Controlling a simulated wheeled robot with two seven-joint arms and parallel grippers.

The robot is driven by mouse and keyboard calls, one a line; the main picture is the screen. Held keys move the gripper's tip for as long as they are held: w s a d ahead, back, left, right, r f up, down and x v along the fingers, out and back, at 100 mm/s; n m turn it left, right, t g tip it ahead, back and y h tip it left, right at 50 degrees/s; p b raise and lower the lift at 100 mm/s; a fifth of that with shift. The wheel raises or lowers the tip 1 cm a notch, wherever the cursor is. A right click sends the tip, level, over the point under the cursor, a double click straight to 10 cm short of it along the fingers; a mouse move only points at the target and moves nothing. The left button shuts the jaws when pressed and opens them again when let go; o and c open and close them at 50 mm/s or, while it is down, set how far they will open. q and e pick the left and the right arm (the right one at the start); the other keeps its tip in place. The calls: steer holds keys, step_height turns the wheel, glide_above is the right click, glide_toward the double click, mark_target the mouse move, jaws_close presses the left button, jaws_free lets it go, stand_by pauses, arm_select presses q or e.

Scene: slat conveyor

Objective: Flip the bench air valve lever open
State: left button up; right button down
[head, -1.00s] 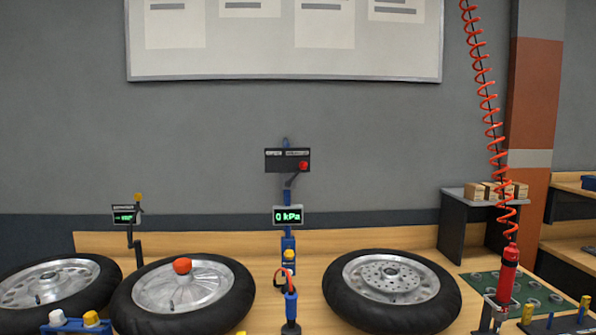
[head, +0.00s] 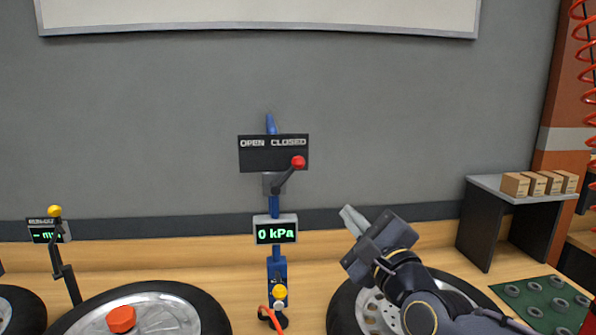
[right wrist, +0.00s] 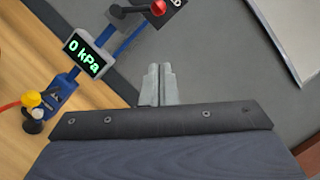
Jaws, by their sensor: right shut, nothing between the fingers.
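The air valve lever (head: 285,180) has a red knob (head: 298,162) and leans up to the right, toward the word CLOSED on its dark plate (head: 257,158). The lever's red knob also shows at the top of the right wrist view (right wrist: 158,8). Below it, the gauge (head: 275,230) on the blue post reads 0 kPa. My right gripper (head: 346,213) is shut and empty, to the right of and lower than the lever, apart from it. Its fingers also show in the right wrist view (right wrist: 158,82). My left gripper is not in view.
A wheel with a black tire (head: 340,305) lies beneath my right arm, and another wheel (head: 205,312) with an orange cap lies at left. A yellow-knobbed gauge stand (head: 62,262) is farther left. A grey shelf with small boxes (head: 540,182) stands at right.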

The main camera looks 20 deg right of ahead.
mark_target(288, 175)
steer(key=w+a+r+p, duration=0.2)
steer(key=w+r+p, duration=0.2)
steer(key=w, duration=0.8)
steer(key=p, duration=0.2)
steer(key=shift+p, duration=0.4)
steer(key=shift+r, duration=0.1)
